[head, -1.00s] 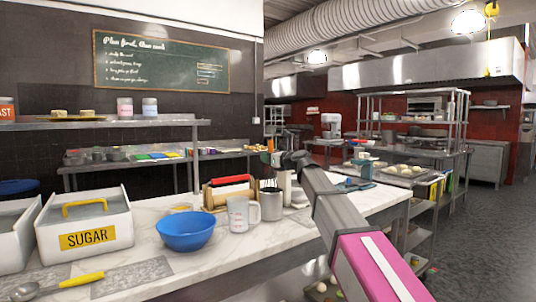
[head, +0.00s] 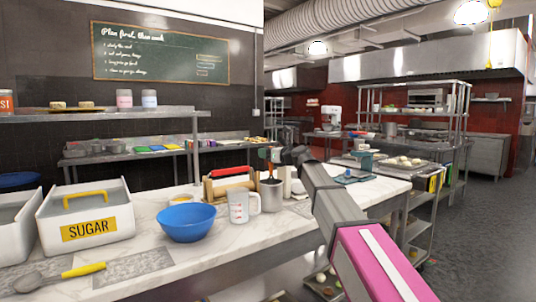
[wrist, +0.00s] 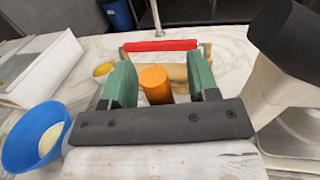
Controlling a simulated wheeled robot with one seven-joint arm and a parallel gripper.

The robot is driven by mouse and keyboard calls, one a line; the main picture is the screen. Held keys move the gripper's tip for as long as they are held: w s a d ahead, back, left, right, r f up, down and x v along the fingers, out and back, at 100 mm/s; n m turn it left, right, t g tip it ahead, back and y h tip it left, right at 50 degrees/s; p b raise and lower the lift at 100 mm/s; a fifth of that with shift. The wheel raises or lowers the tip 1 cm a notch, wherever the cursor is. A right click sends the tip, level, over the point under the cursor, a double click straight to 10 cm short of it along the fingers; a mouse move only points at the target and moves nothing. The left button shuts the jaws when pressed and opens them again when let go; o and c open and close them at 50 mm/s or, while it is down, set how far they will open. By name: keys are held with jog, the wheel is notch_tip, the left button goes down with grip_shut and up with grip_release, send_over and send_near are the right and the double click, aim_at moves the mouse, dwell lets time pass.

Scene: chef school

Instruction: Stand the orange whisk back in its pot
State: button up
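The orange whisk's handle (wrist: 156,83) shows end-on in the wrist view, between the green fingers of my gripper (wrist: 163,84). The fingers are apart, with a gap visible at the right of the handle. In the head view my gripper (head: 269,154) is above the grey pot (head: 271,196). The whisk's orange part (head: 276,155) shows small beside the fingers, and its wires (head: 269,179) go down at the pot's mouth. The whisk looks roughly upright. How deep its lower end sits is hidden by the pot wall.
A white mug (head: 239,207) stands just left of the pot, then a blue bowl (head: 187,222). A wooden holder with a red bar (head: 230,171) is behind. A sugar bin (head: 87,228) and a yellow-handled scoop (head: 83,270) are at left.

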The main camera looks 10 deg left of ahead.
jog(key=shift+s+d, duration=0.1)
jog(key=shift+d, duration=0.05)
jog(key=v, duration=1)
jog(key=shift+d, duration=0.25)
jog(key=shift+s, duration=0.15)
